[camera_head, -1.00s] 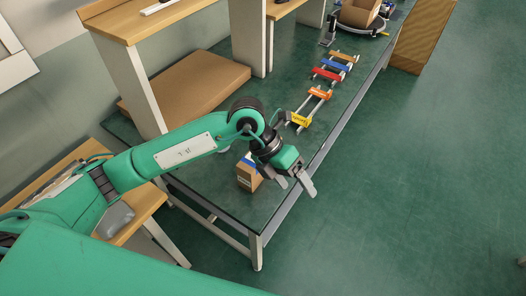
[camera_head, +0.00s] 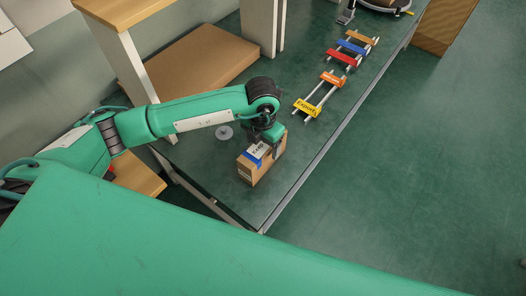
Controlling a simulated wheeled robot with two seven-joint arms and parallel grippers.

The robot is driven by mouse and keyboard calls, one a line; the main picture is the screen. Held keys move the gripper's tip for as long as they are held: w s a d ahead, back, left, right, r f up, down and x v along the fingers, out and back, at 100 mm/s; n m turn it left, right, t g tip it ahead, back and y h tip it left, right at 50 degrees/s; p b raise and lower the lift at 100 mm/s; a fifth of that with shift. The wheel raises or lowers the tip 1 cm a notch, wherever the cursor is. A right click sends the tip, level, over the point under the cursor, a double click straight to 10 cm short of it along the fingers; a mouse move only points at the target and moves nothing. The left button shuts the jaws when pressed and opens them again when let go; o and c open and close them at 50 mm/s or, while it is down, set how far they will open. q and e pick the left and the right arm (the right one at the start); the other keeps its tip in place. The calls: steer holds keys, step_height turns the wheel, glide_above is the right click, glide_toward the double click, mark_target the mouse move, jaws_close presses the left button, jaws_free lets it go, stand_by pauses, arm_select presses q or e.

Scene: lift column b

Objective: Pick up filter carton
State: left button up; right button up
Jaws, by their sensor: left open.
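The filter carton (camera_head: 262,166) is a small brown box with a white label and a blue patch on top. It stands upright near the front corner of the green-topped table (camera_head: 205,178). My left gripper (camera_head: 273,152) is directly over the carton, pointing down. It is open, with one finger showing at the carton's right side; the other finger is hidden, so I cannot tell whether they touch it. My right gripper is not in view.
Racks with yellow (camera_head: 307,107), orange, red and blue bars stand further back. A large flat brown box (camera_head: 203,62) lies at the back left. The table's right edge is close to the carton.

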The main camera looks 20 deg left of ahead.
arm_select(q)
steer(key=shift+s+f+p, duration=0.15)
steer(key=shift+f+p, duration=0.4)
steer(key=shift+f, duration=0.25)
step_height(320, 180, down, 3)
steer(key=shift+r+p, duration=0.2)
steer(key=shift+p, duration=0.2)
steer(key=shift+f, duration=0.55)
steer(key=c, duration=1)
steer(key=shift+c, duration=1.4)
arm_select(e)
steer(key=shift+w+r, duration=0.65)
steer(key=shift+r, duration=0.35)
